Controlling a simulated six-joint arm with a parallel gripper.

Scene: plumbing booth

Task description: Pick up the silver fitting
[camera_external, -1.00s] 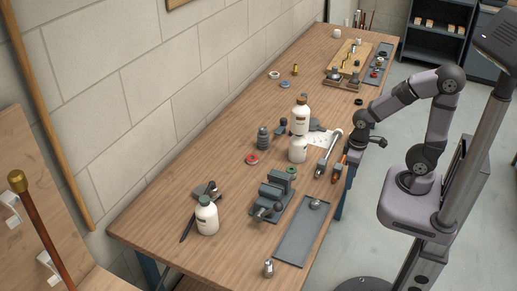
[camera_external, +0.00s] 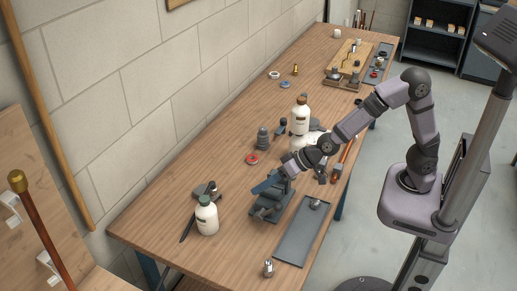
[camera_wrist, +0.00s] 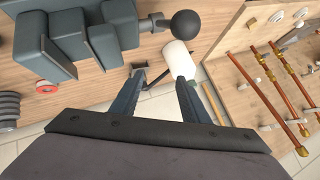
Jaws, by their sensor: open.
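A small silver fitting (camera_external: 268,268) stands at the table's near edge, just below the grey tray. A second small silver piece (camera_external: 315,204) lies at the far end of that tray (camera_external: 290,243). I cannot tell which one the task means. My gripper (camera_external: 262,187) is over the grey vise (camera_external: 268,208), up and left of both pieces and apart from them. In the wrist view my gripper (camera_wrist: 160,88) is open, with nothing between its fingers. Neither silver piece can be made out in the wrist view.
A green-capped white bottle (camera_external: 207,215) stands left of the vise, and also shows beyond my fingers in the wrist view (camera_wrist: 179,60). The near-left tabletop is bare.

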